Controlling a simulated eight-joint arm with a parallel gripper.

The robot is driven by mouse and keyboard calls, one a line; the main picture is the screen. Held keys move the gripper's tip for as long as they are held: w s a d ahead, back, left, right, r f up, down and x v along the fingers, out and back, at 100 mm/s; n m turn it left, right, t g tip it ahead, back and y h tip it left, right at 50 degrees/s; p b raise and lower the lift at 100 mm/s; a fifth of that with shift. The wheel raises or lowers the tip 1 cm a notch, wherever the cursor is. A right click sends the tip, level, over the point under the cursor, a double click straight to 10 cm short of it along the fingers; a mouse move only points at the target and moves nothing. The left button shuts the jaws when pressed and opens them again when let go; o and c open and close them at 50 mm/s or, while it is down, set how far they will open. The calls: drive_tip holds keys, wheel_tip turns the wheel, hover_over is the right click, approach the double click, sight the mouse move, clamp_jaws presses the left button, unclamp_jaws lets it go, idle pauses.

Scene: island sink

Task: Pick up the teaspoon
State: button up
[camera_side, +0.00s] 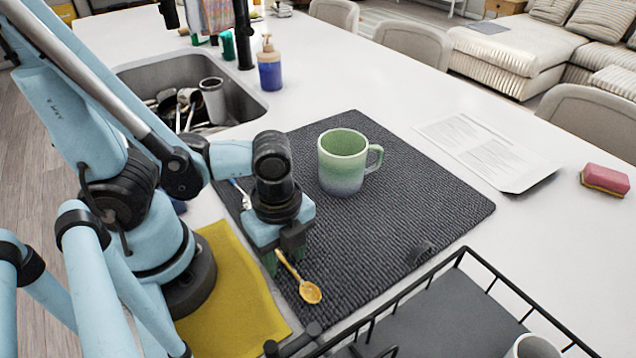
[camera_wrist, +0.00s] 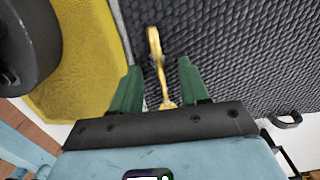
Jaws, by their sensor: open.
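A gold-coloured teaspoon (camera_side: 310,292) lies on the dark ribbed mat (camera_side: 400,240), near its front left edge. In the side view its bowl points toward the front and its handle runs up to my gripper (camera_side: 284,258). In the wrist view the teaspoon (camera_wrist: 155,45) runs between the two green fingers of my gripper (camera_wrist: 160,68). The fingers are open, one on each side of it, with visible gaps. My gripper is low over the mat and hides part of the spoon; I cannot tell its exact height.
A green mug (camera_side: 342,160) stands on the mat behind my gripper. A yellow cloth (camera_side: 230,290) lies left of the spoon. A black wire rack (camera_side: 455,265) stands at the front right. A sink (camera_side: 245,100) with dishes is at the back left.

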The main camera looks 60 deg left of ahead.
clamp_jaws()
drive_tip(key=shift+r, duration=0.15)
